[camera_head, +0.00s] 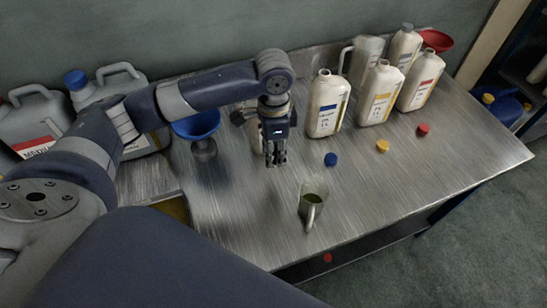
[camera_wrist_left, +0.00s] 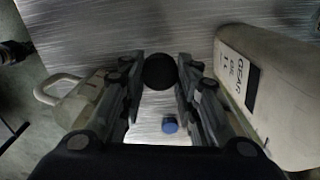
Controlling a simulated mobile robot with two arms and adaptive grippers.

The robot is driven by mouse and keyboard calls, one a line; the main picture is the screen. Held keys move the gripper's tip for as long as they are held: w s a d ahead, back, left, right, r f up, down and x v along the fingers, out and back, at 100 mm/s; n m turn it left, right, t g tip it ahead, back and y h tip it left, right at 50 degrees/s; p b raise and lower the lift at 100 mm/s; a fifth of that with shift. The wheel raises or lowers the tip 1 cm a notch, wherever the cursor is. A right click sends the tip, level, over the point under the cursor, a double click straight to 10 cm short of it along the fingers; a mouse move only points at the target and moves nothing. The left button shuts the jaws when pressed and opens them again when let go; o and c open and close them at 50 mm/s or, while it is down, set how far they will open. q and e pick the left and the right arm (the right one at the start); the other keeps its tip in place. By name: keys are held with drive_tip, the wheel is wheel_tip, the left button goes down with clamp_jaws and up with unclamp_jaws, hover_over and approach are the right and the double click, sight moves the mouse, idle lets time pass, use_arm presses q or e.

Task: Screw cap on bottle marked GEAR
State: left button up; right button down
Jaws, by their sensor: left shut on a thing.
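My left gripper (camera_head: 276,158) is above the metal table. In the left wrist view its fingers (camera_wrist_left: 160,72) are shut on a round black cap (camera_wrist_left: 159,71). The white bottle marked GEAR (camera_wrist_left: 238,80) is on the right of that view, beside the gripper; its mouth is not visible. In the head view a pale bottle (camera_head: 254,130), seemingly this one, is mostly hidden behind the gripper. The cap is apart from the bottle.
A blue cap (camera_head: 331,159), yellow cap (camera_head: 383,146) and red cap (camera_head: 423,130) lie on the table, before several white bottles. A measuring jug (camera_head: 313,200) stands near the front edge. A blue funnel (camera_head: 196,125) is left of the gripper.

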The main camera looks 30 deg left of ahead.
use_arm(q)
drive_tip(key=s+d+r+n+p, duration=0.3)
drive_tip(key=s+r+n, duration=0.3)
drive_tip(key=r+n, duration=0.35)
drive_tip(key=w+a+r+m+p, duration=1)
drive_tip(key=w+a+p, duration=0.2)
drive_tip(key=w+p, duration=0.25)
drive_tip(key=shift+f, duration=2.55)
drive_tip(key=shift+f, duration=1.15)
drive_tip(key=o, duration=0.7)
